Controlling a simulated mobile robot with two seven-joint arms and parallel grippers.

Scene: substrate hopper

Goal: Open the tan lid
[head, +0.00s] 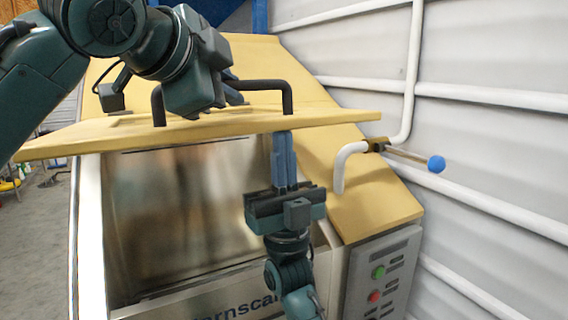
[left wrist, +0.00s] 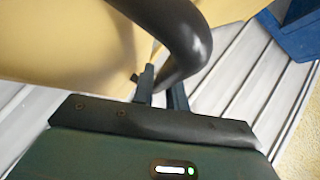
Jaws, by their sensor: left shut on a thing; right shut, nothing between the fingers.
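The tan lid (head: 330,116) is raised, its front edge standing above the hopper's opening, where the bare metal inside (head: 180,200) shows. A black bar handle (head: 288,98) is on the lid; it also shows as a thick dark curve in the left wrist view (left wrist: 188,38). My left gripper (head: 230,98) is shut on the handle; its fingertips are mostly hidden in the head view, but the fingers (left wrist: 160,88) show at the handle in the left wrist view. My right gripper (head: 283,142) is shut and empty, pointing up just under the lid's front edge; I cannot tell whether it touches.
A white pipe (head: 345,165) and a blue-knobbed lever (head: 436,164) are right of the lid. A control panel (head: 380,278) with green and red buttons is on the hopper's front right. A ribbed white wall (head: 500,130) closes off the right side.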

